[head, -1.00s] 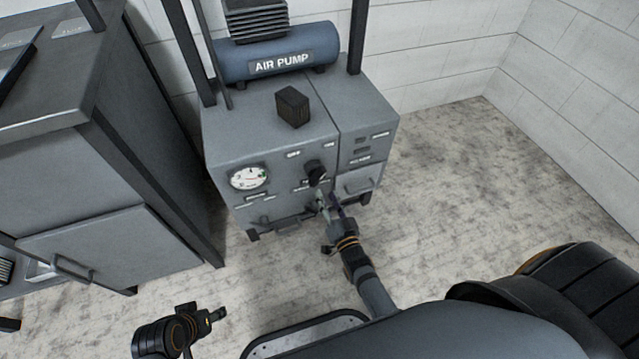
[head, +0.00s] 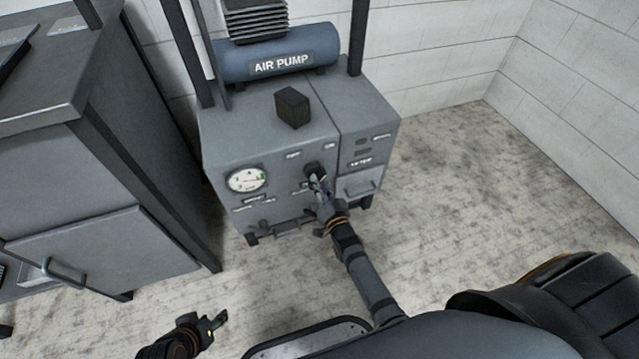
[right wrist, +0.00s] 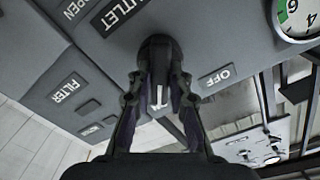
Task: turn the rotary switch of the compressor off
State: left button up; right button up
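The compressor (head: 225,150) is a grey cabinet with a blue AIR PUMP tank on top. Its black rotary switch (head: 315,169) sits on the front panel below small white labels. In the right wrist view the switch (right wrist: 159,62) is close, with an OFF label (right wrist: 216,76) to its right. My right gripper (head: 318,182) is at the switch; in the right wrist view its open fingers (right wrist: 158,88) stand on either side of the knob, with slight gaps visible. The fingers hide part of another label. My left gripper (head: 218,319) is low at the left, away from the compressor; its opening is unclear.
A round gauge (head: 246,180) is left of the switch. A black block (head: 292,107) stands on the compressor's top. A grey cabinet (head: 110,250) with a handle stands at the left. The floor (head: 480,190) to the right is clear.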

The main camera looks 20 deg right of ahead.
pick_arm(q)
jog(key=shift+s, duration=0.1)
pick_arm(e)
grip_shut()
pick_arm(q)
jog(key=r+p, duration=0.1)
jog(key=g, duration=0.1)
jog(key=a+r+p, duration=0.1)
jog(key=shift+s+r+g+p, duration=0.25)
jog(key=shift+r+g+p, duration=0.05)
jog(key=shift+g+p, duration=0.1)
pick_arm(e)
jog(key=n, duration=1.3)
jog(key=shift+n, duration=0.4)
jog(key=o, duration=0.9)
grip_release()
